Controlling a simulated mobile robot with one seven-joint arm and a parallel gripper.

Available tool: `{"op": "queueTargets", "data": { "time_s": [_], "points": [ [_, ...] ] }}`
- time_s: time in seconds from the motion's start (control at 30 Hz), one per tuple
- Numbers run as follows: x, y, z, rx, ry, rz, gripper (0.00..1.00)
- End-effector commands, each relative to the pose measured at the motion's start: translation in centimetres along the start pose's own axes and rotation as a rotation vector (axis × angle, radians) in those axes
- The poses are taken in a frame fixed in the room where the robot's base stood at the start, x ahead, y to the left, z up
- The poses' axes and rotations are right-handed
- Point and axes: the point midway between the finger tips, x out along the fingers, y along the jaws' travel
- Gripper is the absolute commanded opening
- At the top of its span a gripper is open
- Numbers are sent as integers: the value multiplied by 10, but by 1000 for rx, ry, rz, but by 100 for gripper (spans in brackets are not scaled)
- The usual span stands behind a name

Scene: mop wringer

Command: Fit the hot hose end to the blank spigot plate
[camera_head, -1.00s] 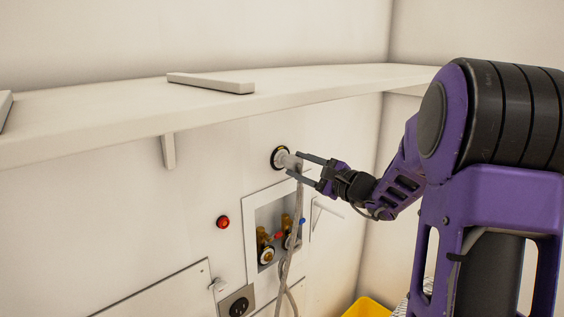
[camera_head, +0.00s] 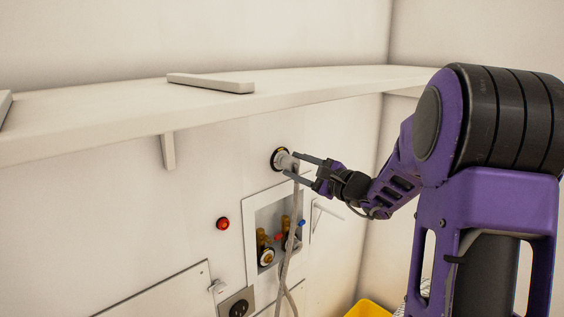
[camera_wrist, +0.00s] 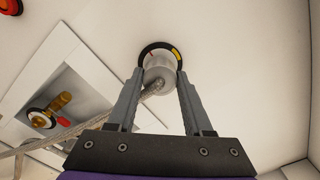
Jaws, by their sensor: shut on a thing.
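My gripper (camera_head: 295,167) is shut on the grey-white hose end (camera_head: 286,161), which also shows between the fingers in the wrist view (camera_wrist: 160,72). The hose end is up against the round, black-ringed spigot plate (camera_head: 277,158) on the wall. In the wrist view the black ring (camera_wrist: 174,49) with a yellow mark shows around the far side of the hose end. I cannot tell how deep it sits. The grey braided hose (camera_head: 290,225) hangs down from it, past the recessed valve box. The spigot's face is hidden behind the hose end.
A yellow bucket (camera_head: 367,308) stands at the bottom.

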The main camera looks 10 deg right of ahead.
Motion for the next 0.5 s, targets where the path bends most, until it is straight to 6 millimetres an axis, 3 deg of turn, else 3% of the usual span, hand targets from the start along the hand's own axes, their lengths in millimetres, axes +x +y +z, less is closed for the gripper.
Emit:
{"op": "queueTargets", "data": {
  "time_s": [0.5],
  "points": [
    [13, 0, 0, 0, -1, -1, 0]
  ]
}}
